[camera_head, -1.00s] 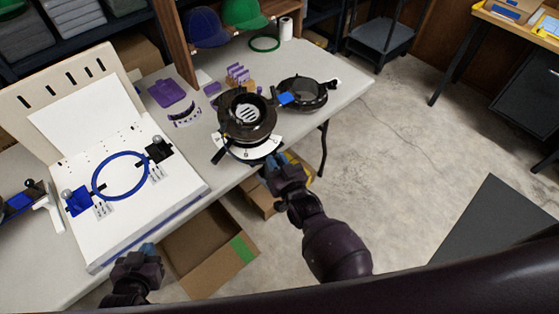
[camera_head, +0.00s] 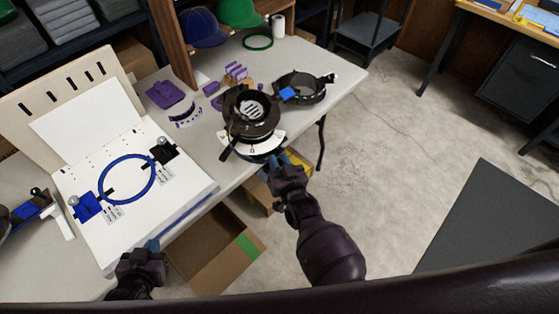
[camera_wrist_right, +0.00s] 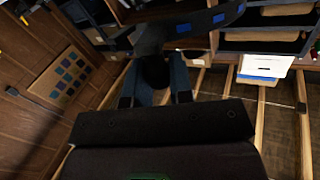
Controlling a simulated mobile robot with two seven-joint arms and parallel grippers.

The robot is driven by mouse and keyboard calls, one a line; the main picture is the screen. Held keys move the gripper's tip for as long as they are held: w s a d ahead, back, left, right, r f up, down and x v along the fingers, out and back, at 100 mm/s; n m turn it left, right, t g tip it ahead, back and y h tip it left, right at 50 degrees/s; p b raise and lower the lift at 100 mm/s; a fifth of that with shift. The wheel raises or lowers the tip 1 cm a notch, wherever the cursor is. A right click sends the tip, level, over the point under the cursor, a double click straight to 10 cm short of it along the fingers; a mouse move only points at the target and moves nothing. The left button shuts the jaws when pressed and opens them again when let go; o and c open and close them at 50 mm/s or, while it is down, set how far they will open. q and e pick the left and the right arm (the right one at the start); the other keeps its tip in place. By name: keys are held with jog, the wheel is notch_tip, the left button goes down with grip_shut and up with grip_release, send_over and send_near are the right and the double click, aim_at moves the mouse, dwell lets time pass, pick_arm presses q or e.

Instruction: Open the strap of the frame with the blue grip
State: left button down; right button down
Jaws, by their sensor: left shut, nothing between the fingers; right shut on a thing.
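The frame with the blue grip (camera_head: 287,93) is a dark ring (camera_head: 312,101) lying near the table's far right corner. A silvery-white fitting (camera_head: 330,78) shows at its right end. Its strap cannot be made out. In front of it stands a black round fixture (camera_head: 236,103) with a white scale plate (camera_head: 270,142). My right gripper (camera_head: 278,160) is at the fixture's front edge, shut on a dark part that also shows between its blue fingers in the wrist view (camera_wrist_right: 156,72).
A white board (camera_head: 150,205) with a blue hoop (camera_head: 102,190) fills the table's left side. An open cardboard box (camera_head: 215,262) is below the table edge.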

dwell(0.4)
jog(key=c, duration=1)
grip_release()
jog(key=v, duration=1.1)
